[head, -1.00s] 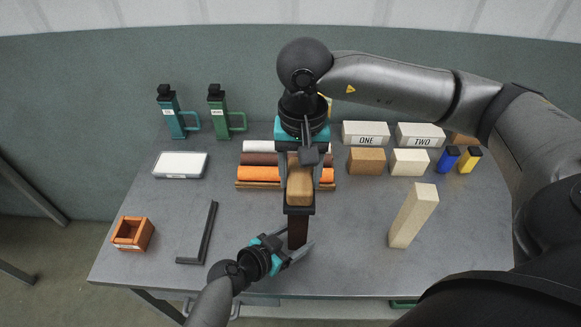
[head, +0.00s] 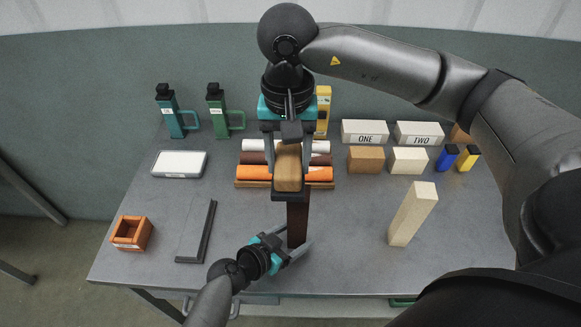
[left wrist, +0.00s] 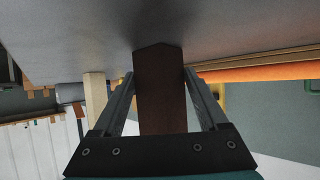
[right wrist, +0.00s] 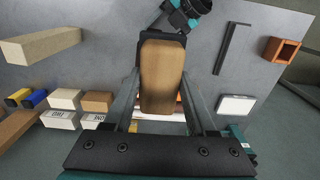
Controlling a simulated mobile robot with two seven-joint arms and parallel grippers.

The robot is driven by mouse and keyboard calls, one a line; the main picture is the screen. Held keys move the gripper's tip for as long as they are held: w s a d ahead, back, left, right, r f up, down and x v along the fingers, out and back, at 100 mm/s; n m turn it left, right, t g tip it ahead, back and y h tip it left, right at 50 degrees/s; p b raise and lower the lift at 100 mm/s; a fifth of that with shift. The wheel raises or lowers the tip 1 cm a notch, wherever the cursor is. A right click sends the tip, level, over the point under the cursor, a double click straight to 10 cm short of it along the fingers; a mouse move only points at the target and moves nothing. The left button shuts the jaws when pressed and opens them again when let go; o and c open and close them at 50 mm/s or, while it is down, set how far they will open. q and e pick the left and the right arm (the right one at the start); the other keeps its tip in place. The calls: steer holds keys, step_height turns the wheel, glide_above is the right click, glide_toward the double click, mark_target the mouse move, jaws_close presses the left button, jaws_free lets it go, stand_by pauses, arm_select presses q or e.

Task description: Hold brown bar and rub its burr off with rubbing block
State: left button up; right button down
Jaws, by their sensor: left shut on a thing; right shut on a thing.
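The brown bar (head: 298,222) is dark brown and stands upright at the front middle of the table. My left gripper (head: 292,252) is shut on its lower part; the left wrist view shows the bar (left wrist: 161,95) between both fingers. My right gripper (head: 288,150) is shut on the rubbing block (head: 288,172), a tan wooden block with a dark face. The block (right wrist: 160,75) also shows in the right wrist view. It is at the bar's upper end and hides the top. I cannot tell whether they touch, and no burr can be made out.
Rolls on a rack (head: 285,174) lie behind the bar. A pale upright block (head: 412,215) stands to the right. A dark angle piece (head: 196,232) and an orange box (head: 131,233) are at the left. Blocks marked ONE (head: 365,131) and TWO (head: 418,134) stand at the back right.

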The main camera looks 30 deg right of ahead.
steer(key=shift+r, duration=2.3)
arm_select(q)
steer(key=o, duration=0.9)
steer(key=shift+a+r, duration=0.1)
steer(key=shift+v, duration=5.9)
steer(key=shift+a, duration=0.15)
arm_select(e)
steer(key=shift+a, duration=0.1)
